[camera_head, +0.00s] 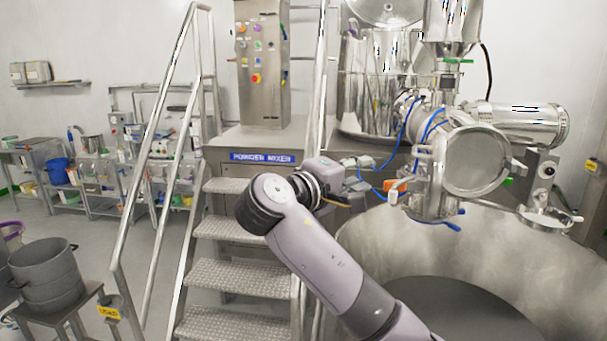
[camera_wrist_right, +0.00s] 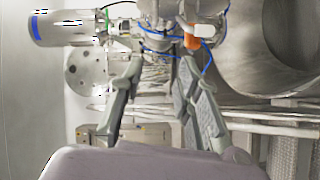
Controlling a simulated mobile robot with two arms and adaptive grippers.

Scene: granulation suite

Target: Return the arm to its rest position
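My right arm comes in from the bottom of the head view and bends at a grey joint. Its gripper (camera_head: 372,178) points right, in front of the mixer's blue-hosed valve assembly (camera_head: 432,165). The gripper's two fingers are spread apart with nothing between them. In the right wrist view, the gripper (camera_wrist_right: 160,68) also shows open, with machine parts behind the gap. Whether the fingers touch the machine is hard to tell, but I see no grip on it. My left gripper is not in view.
A large steel bowl (camera_head: 365,250) lies right of and behind my forearm. Metal stairs (camera_head: 235,255) with handrails (camera_head: 158,130) stand behind and left of it. A control panel (camera_head: 262,60) stands at the back. A grey pot (camera_head: 48,278) sits at the left; open floor lies between.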

